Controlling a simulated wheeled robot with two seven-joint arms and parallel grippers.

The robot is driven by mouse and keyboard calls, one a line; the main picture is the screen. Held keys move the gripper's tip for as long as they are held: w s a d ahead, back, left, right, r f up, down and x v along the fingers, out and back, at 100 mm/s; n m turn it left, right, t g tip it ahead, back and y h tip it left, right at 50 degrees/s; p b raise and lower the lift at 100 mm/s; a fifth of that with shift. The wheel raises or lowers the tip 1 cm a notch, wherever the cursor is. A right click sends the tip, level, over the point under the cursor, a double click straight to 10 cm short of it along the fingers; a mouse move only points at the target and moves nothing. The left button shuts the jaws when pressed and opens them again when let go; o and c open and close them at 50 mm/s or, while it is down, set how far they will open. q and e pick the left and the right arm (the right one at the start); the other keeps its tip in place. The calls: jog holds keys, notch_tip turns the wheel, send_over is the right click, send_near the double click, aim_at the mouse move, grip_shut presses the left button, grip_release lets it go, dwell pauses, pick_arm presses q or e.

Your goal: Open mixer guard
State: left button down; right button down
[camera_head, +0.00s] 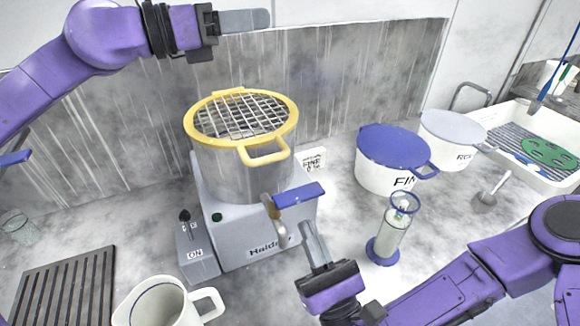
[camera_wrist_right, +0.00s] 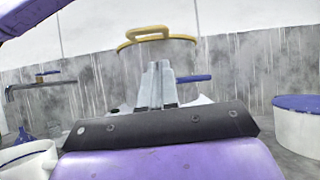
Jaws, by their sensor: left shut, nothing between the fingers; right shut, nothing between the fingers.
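The guard's yellow handle (camera_head: 264,152) faces front; in the right wrist view the handle (camera_wrist_right: 148,32) shows beyond my fingers. My right gripper (camera_head: 308,230) is shut and empty, in front of the mixer and below the handle, apart from it. Its fingers also show shut in the right wrist view (camera_wrist_right: 158,70). My left gripper (camera_head: 265,18) is shut and empty, above and behind the guard.
A blue lever (camera_head: 300,195) with a brass part sits at the mixer's front, close to my right gripper. A blue-lidded tub (camera_head: 393,168), a grey-lidded tub (camera_head: 452,145) and a clear bottle (camera_head: 390,238) stand right. A white jug (camera_head: 165,305) and switch box (camera_head: 196,253) stand front left.

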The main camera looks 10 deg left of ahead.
aim_at(286, 158)
jog(key=shift+m, duration=0.4)
jog(key=x, duration=1)
jog(key=shift+w+r, duration=0.1)
jog(key=shift+w, duration=0.05)
pick_arm(q)
jog(key=shift+d, duration=0.1)
pick_arm(e)
jog(key=shift+r, duration=0.1)
jog(key=shift+d+r, duration=0.1)
jog(key=shift+r, duration=0.75)
pick_arm(q)
jog(key=c, duration=1.9)
grip_release()
jog(key=o, duration=0.8)
